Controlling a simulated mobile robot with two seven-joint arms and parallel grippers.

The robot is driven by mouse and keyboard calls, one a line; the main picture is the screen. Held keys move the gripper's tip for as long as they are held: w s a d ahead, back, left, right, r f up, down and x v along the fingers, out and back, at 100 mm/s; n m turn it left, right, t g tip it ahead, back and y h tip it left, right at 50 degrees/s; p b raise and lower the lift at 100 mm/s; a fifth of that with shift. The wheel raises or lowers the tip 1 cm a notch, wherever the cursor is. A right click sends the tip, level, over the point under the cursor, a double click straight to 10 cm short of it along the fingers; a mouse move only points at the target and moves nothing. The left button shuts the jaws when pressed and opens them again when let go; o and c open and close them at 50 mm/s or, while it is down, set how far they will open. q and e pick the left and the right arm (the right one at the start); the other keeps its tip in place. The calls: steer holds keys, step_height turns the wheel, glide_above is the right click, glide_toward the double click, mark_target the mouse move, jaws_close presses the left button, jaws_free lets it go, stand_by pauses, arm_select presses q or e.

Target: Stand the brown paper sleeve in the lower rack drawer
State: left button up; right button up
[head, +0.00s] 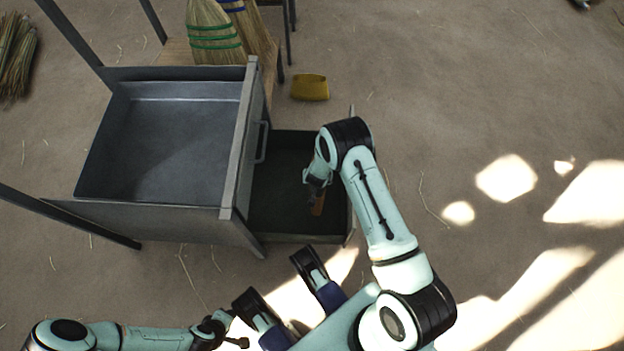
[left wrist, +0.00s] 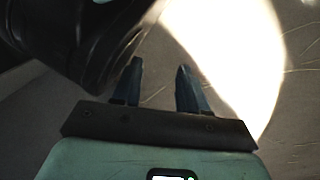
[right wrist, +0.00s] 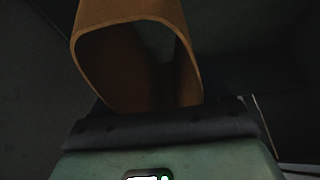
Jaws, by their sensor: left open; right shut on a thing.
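The brown paper sleeve (head: 318,204) is inside the outline of the open lower rack drawer (head: 285,222) in the head view. My right gripper (head: 314,188) is shut on it, reaching down into the drawer. In the right wrist view the sleeve (right wrist: 130,12) is a hollow tube with its open end towards the camera; the fingers are mostly hidden. I cannot tell whether it touches the drawer floor. My left gripper (left wrist: 159,85) is open and empty over bare floor, away from the drawer; it is at the bottom of the head view (head: 240,340).
The upper drawer (head: 160,150) is pulled out and empty, and its front wall overhangs the lower drawer's left side. A yellow scoop-like thing (head: 310,88) lies on the floor behind. Brooms (head: 213,30) stand at the back.

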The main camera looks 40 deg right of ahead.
arm_select(q)
steer(key=s+f+g+b, duration=0.2)
steer(key=s+f+b, duration=0.1)
steer(key=s, duration=0.4)
steer(key=shift+s+a+f+n+g, duration=0.2)
steer(key=shift+a+f+n+g, duration=0.1)
steer(key=shift+a+f, duration=0.25)
arm_select(e)
step_height(320, 180, down, 11)
arm_select(q)
steer(key=shift+d+f, duration=0.1)
arm_select(e)
steer(key=shift+f, duration=0.2)
steer(key=o, duration=1)
